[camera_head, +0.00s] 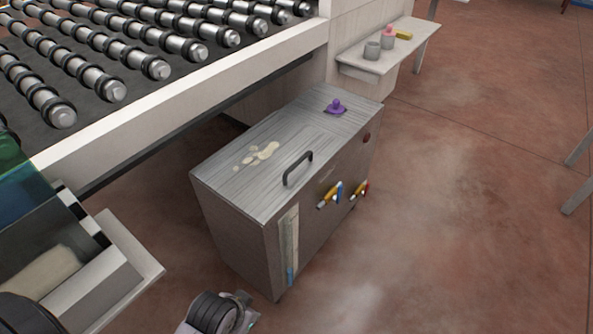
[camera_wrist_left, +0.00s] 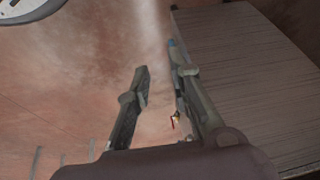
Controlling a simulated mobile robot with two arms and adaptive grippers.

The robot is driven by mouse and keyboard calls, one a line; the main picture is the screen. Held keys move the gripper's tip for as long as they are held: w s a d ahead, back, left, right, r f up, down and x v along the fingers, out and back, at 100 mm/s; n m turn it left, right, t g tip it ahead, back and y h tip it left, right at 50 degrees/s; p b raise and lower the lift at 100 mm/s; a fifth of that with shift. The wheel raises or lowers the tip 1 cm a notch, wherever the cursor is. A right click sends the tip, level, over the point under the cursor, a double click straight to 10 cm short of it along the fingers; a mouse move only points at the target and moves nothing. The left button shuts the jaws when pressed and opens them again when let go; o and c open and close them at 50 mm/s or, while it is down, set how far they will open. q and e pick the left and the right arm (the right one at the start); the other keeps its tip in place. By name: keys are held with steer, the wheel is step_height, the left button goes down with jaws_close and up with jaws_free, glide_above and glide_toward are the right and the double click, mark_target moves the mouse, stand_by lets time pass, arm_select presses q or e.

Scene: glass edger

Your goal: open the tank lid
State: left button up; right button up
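The tank is a grey brushed-metal box (camera_head: 235,225) standing on the floor. Its flat lid (camera_head: 235,185) looks shut and carries a dark bar handle (camera_head: 298,168) near the front edge. Part of my left arm and gripper (camera_head: 243,305) shows at the bottom of the head view, in front of the tank and clear of the handle. In the left wrist view the two fingers of my left gripper (camera_wrist_left: 160,72) stand apart with nothing between them. The tank (camera_wrist_left: 245,75) fills the right side of that view, beside the right finger. My right gripper is not in view.
A purple knobbed item (camera_head: 336,106) and a pale spill (camera_head: 262,153) are on the tank top. Coloured valves (camera_head: 331,194) and a sight gauge (camera_head: 289,247) are on its front. The roller conveyor (camera_head: 110,90) runs behind.

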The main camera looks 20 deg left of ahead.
arm_select(q)
steer(key=w+r+m+t+b, duration=0.1)
steer(key=w+r+t, duration=0.1)
steer(key=w+r, duration=0.2)
steer(key=m+t+b, duration=0.1)
steer(key=m+t, duration=0.7)
steer(key=t, duration=0.1)
glide_toward(294, 168)
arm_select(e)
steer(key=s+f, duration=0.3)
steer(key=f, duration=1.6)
arm_select(q)
steer(key=b+x, duration=0.3)
steer(key=x, duration=0.7)
steer(key=shift+w, duration=0.4)
steer(key=shift+w+f, duration=0.1)
steer(key=shift+w, duration=0.45)
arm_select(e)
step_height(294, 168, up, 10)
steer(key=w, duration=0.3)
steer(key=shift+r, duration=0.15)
arm_select(q)
steer(key=shift+c, duration=0.4)
jaws_close()
